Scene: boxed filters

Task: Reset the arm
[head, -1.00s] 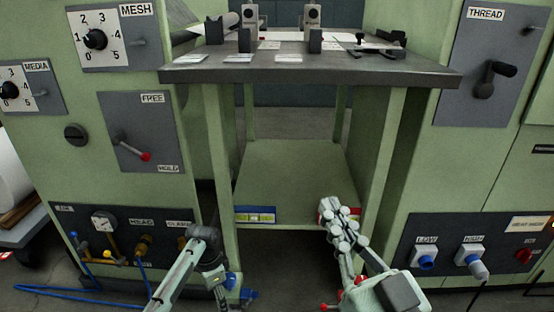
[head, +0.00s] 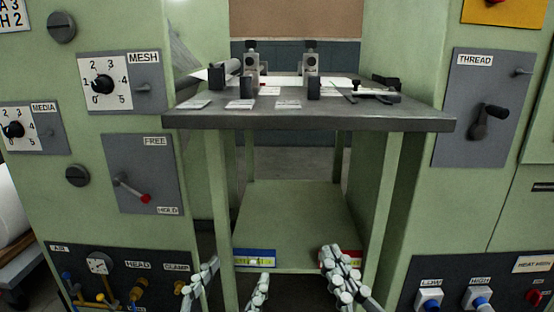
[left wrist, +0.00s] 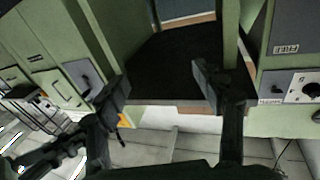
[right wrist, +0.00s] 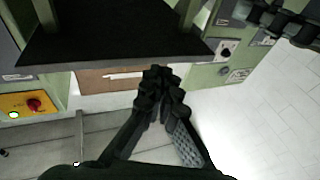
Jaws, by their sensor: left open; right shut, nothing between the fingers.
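My left gripper (head: 238,272) is low in the head view, in front of the green stand's lower shelf. Its two fingers are spread apart with nothing between them. They also show apart in the left wrist view (left wrist: 163,84). My right gripper (head: 336,254) is to the right of it, also low. Its fingers are together and hold nothing. In the right wrist view the right gripper's fingertips (right wrist: 159,74) meet in front of a dark tabletop's underside. Most of both arms is cut off by the bottom of the head view.
A dark-topped table (head: 310,121) with clamps and small plates stands between green machine cabinets. Panels carry a FREE/HOLD lever (head: 131,188) and a THREAD lever (head: 488,122).

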